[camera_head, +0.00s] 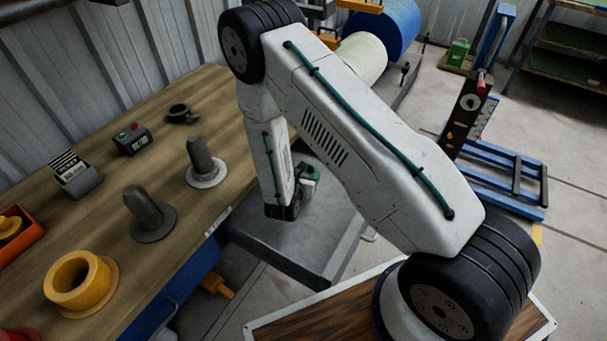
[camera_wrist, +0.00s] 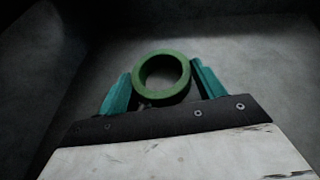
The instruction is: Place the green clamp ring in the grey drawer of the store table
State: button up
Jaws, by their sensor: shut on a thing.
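The green clamp ring (camera_wrist: 162,98) shows in the wrist view, held between the two teal fingers of my gripper (camera_wrist: 161,73). My gripper is shut on it, one finger on each side, and its round hole faces the camera. Dark grey walls and a grey floor surround it in that view; whether the ring touches the floor I cannot tell. In the head view, my arm reaches down over the grey drawer (camera_head: 285,255), which stands out beside the wooden table. My arm hides much of the gripper and the ring there.
The store table (camera_head: 105,205) holds a yellow flanged ring (camera_head: 82,283), two dark grey posts on round bases (camera_head: 150,213) (camera_head: 203,162), a small button box (camera_head: 132,140), a dark clamp (camera_head: 181,114) and an orange bin (camera_head: 20,238). A blue stand (camera_head: 500,170) is at right.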

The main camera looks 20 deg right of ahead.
jog(key=o, duration=1.4)
jog(key=shift+f, duration=0.1)
jog(key=shift+c, duration=0.2)
